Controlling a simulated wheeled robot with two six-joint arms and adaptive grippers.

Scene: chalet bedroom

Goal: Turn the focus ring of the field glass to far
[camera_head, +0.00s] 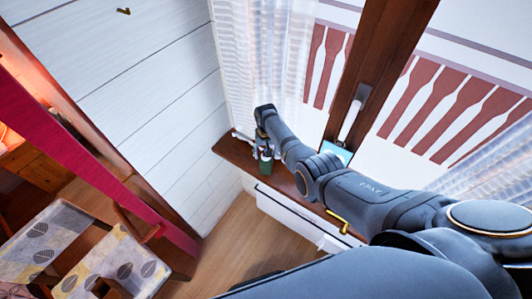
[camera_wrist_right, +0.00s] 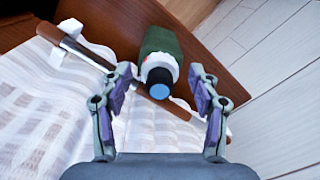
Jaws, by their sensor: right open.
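The field glass (camera_wrist_right: 163,42) has a dark green body with a pale band, a black part and a blue round end facing the camera in the right wrist view. It sits at the brown sill, and its green body (camera_head: 265,164) shows small in the head view. My right gripper (camera_wrist_right: 161,76) is open, with one finger on each side of the black and blue end, apart from it as far as I can see. In the head view the right gripper (camera_head: 262,148) is small and dark above the sill. The ring's setting cannot be read. My left gripper is out of view.
Sheer white curtain (camera_wrist_right: 50,100) hangs close by. A light blue item (camera_head: 338,151) is on the sill (camera_head: 232,149). A yellow handle (camera_head: 338,220) is below my arm.

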